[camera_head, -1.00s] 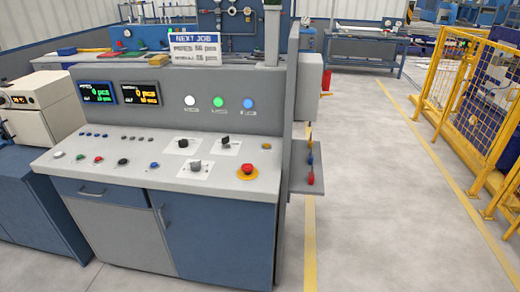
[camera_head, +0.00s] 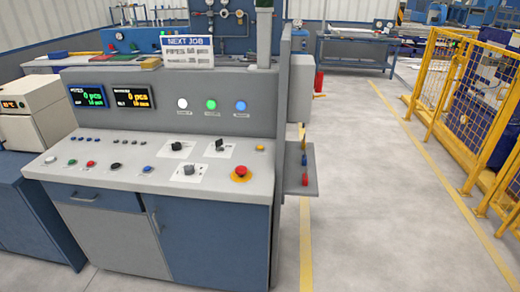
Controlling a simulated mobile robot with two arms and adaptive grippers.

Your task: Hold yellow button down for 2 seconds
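A small yellow button (camera_head: 260,148) sits at the right rear of the sloped control panel (camera_head: 130,183), behind the red mushroom button. Nothing touches it. The red mushroom button (camera_head: 240,172) stands on a yellow base near the panel's right front. Neither of my grippers shows in the head view.
The panel also carries dark knobs (camera_head: 188,169) and several small coloured buttons. Two displays (camera_head: 133,94) and white, green and blue lights are on the upright face. A grey side shelf (camera_head: 300,182) juts out at right. Open floor (camera_head: 385,210) lies between console and yellow fence (camera_head: 470,100).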

